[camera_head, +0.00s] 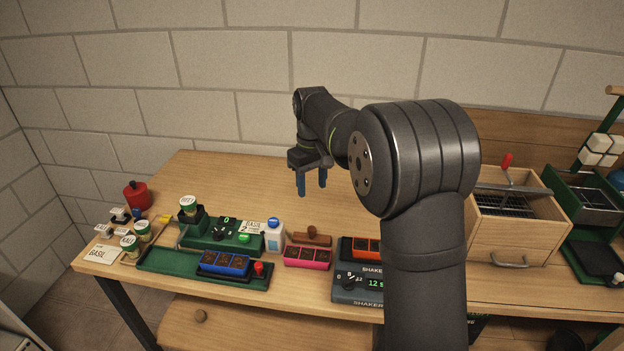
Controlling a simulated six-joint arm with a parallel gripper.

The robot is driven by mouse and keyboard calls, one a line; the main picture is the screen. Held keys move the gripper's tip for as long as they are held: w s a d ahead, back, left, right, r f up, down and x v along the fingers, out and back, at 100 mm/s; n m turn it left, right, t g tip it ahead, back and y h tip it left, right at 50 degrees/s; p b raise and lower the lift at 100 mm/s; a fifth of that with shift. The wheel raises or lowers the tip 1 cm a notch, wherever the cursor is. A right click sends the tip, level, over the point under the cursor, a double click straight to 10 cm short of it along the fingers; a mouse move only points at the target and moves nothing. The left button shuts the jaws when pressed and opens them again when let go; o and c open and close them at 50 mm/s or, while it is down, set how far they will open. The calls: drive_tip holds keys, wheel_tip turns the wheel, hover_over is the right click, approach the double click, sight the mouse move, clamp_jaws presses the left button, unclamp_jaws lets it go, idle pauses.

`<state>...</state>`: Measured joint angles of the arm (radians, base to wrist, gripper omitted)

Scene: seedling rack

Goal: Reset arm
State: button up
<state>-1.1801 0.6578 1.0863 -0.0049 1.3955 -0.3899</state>
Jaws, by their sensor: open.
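My gripper (312,182) hangs above the back middle of the wooden bench, pointing down. Its two blue fingers are apart, with nothing between them. My dark arm rises from the bottom right of the picture and bends left to the gripper. The arm hides part of the bench's middle right.
Below the gripper are a blue seedling tray (224,264) on a green tray (165,262), a pink tray (307,258) and a shaker device (357,289). A wooden box (512,228) stands right. The back bench is clear.

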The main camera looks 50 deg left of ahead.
sight(312, 229)
drive_tip(key=shift+r, duration=0.55)
wheel_tip(312, 229, down, 18)
drive_tip(key=shift+r, duration=0.45)
idle(0.3)
